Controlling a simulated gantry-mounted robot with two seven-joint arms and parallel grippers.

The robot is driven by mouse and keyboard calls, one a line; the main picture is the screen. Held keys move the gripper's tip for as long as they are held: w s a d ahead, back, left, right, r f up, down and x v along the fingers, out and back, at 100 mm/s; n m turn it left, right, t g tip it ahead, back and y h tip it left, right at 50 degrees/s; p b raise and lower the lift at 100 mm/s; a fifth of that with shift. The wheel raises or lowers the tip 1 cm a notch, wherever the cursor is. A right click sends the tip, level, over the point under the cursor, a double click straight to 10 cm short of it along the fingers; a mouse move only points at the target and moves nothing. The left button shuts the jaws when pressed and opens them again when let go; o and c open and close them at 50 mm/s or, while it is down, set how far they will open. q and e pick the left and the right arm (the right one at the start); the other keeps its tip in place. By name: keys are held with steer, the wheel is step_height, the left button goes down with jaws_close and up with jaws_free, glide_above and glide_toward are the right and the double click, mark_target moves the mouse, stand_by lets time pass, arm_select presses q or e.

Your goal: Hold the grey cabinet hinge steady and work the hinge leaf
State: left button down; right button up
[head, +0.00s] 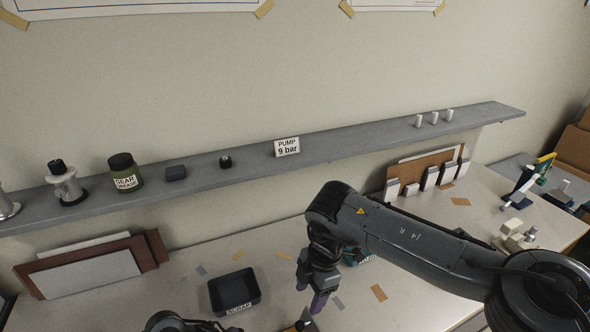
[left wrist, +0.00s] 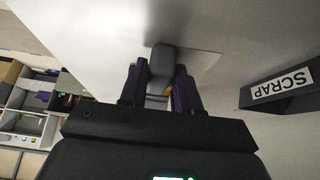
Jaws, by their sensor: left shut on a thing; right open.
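In the left wrist view my left gripper (left wrist: 160,80) is shut, with its purple fingers on either side of a dark grey rounded piece, which looks like the grey cabinet hinge (left wrist: 162,62). A pale surface lies beyond it. A bit of orange shows between the fingers. Most of the hinge is hidden, and its leaf cannot be made out. In the head view my right gripper (head: 311,292) points down over the bench, open and empty, its purple fingertips right of the scrap tray. At the bottom edge below it, a small dark and orange thing is cut off.
A black SCRAP tray (head: 234,291) stands on the bench (head: 190,300), left of my right gripper; it also shows in the left wrist view (left wrist: 285,88). A grey shelf (head: 240,168) with jars and small parts runs along the wall. Frames and boards lean at the back.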

arm_select(q)
steer(key=c, duration=0.7)
jaws_free()
steer(key=shift+c, duration=0.2)
steer(key=shift+a+r, duration=0.1)
steer(key=v, duration=1.1)
steer(key=shift+a+r, duration=0.2)
steer(key=shift+r, duration=0.1)
